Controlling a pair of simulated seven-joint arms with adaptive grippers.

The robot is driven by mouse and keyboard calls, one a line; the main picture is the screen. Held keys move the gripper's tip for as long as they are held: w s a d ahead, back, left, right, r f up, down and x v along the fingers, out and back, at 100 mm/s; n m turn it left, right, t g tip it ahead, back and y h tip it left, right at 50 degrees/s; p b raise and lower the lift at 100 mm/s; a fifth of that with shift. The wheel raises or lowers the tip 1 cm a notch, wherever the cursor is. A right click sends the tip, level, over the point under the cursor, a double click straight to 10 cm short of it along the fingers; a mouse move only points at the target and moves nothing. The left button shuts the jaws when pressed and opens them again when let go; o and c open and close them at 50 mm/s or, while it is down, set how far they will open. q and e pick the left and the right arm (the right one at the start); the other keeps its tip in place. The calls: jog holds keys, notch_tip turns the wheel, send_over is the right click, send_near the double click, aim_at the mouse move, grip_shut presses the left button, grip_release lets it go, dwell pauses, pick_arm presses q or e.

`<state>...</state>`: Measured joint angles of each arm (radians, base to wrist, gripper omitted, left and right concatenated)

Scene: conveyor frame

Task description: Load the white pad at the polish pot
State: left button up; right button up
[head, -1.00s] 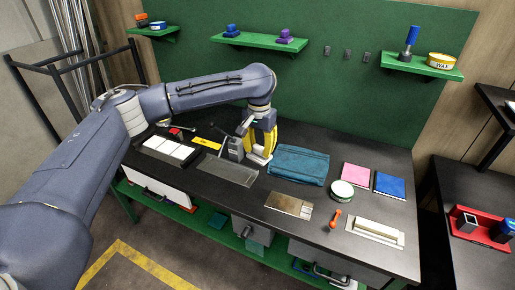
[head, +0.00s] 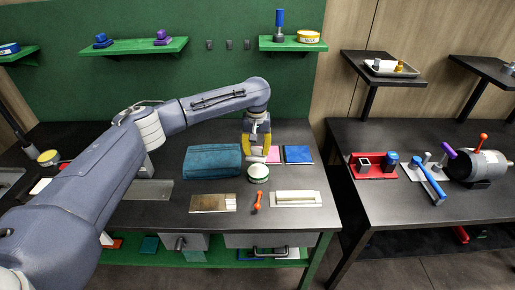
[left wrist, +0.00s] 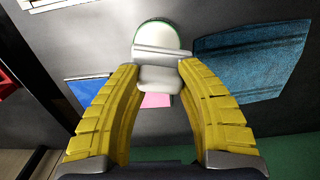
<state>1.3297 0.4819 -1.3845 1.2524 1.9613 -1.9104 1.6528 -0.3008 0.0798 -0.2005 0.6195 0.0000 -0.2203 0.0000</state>
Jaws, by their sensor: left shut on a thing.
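My left gripper (head: 258,152) has yellow fingers and is shut on a white pad (left wrist: 160,77). In the left wrist view the pad sits between the fingertips (left wrist: 160,85), with a ridged upper part. In the head view only a small pale part of it shows under the fingers. The polish pot (head: 258,174) is round, with a green rim and a whitish top. It stands on the bench just in front of the gripper. In the left wrist view the pot (left wrist: 162,35) is partly hidden behind the pad; I cannot tell if they touch. My right gripper is not in view.
A folded teal cloth (head: 212,161) lies left of the pot. A blue sheet (head: 298,154) and a pink sheet (head: 272,154) lie behind. An orange-handled tool (head: 258,201), a metal plate (head: 212,203) and a pale block on a plate (head: 297,198) lie in front.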

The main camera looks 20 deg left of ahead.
pick_arm(q)
jog(key=shift+w+d+f, duration=0.15)
jog(key=shift+d+f, duration=0.15)
jog(key=shift+f, duration=2.8)
jog(key=shift+f, duration=0.55)
jog(key=shift+r, duration=3.55)
